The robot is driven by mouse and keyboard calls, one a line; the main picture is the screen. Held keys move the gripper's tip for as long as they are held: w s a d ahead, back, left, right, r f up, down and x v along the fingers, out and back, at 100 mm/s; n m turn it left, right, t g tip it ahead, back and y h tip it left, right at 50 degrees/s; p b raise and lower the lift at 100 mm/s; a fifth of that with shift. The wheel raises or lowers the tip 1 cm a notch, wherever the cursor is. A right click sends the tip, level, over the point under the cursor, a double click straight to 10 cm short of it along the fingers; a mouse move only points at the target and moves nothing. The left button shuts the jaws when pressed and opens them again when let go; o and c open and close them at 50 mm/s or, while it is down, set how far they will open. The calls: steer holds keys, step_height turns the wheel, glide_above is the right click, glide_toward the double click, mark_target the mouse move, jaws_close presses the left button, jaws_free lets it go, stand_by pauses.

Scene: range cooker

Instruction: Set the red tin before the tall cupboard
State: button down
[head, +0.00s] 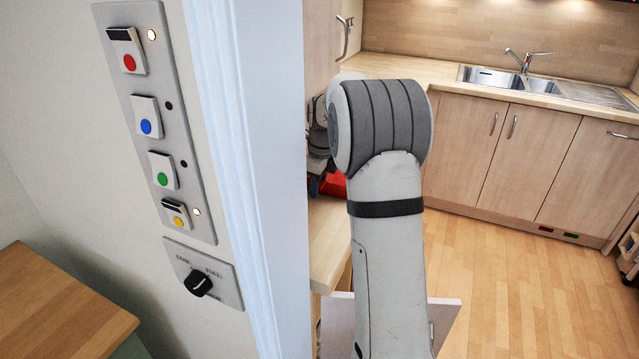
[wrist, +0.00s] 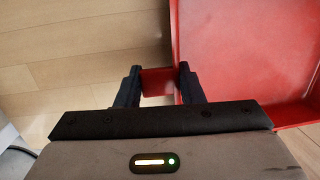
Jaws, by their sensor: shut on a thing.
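The red tin (wrist: 235,55) fills the right of the wrist view, a wide shallow tray with raised walls. My gripper (wrist: 158,84) is shut on a small red tab at the tin's left side. Whether the tin rests on anything, I cannot tell. A wooden front with a handle (head: 344,36) stands beyond the wall edge; I cannot tell if it is the tall cupboard.
A wall end (head: 255,150) with a button panel (head: 160,120) and a knob plate (head: 203,273) stands close on the left. A wooden top (head: 60,310) is at lower left. Low cupboards (head: 520,150) with a sink (head: 525,82) line the back.

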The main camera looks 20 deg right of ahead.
steer(key=c, duration=1)
jaws_free()
steer(key=shift+o, duration=0.2)
steer(key=shift+r, duration=0.1)
step_height(320, 180, up, 12)
steer(key=s, duration=0.1)
steer(key=shift+s+d+p, duration=0.15)
steer(key=shift+s+p, duration=0.2)
